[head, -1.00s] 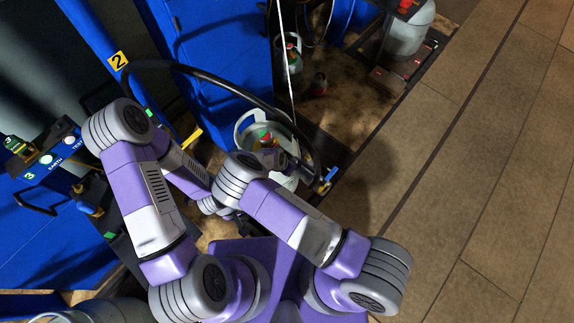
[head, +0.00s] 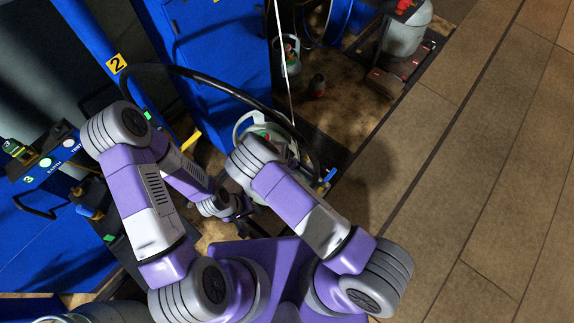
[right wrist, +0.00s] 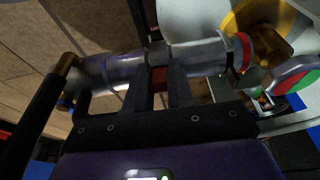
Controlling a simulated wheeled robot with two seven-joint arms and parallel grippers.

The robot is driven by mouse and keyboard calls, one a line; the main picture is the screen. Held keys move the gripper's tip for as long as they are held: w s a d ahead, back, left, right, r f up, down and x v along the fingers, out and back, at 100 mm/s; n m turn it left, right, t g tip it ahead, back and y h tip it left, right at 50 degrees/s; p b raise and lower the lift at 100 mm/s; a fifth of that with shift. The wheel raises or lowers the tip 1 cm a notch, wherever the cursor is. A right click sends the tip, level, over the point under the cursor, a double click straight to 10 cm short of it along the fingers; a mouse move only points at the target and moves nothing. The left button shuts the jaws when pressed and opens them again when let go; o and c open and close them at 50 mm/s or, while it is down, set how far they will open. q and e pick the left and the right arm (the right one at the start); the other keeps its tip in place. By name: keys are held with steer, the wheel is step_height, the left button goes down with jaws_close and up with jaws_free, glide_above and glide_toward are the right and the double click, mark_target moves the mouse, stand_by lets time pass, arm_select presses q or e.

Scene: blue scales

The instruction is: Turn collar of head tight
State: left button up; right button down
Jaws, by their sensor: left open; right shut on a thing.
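In the right wrist view my right gripper (right wrist: 158,82) is shut on the silver cylindrical head (right wrist: 205,55). The fingers cover part of the head, and I cannot tell exactly where its collar starts. A red ring (right wrist: 243,52) is at the head's right end, close to the brass valve (right wrist: 262,28). A red and green handwheel (right wrist: 292,78) is at the right. In the head view my left gripper (head: 238,212) is open and empty, below the cylinder (head: 243,125). My right arm hides the right gripper and most of the cylinder there.
A black hose (head: 215,78) arches over the work spot from the left. A blue cabinet (head: 205,55) stands behind. Another grey cylinder (head: 405,35) stands on a scale at upper right. The tiled floor (head: 480,180) at right is clear.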

steer(key=c, duration=1)
jaws_free()
steer(key=shift+p+v, duration=1.05)
steer(key=shift+v, duration=2.7)
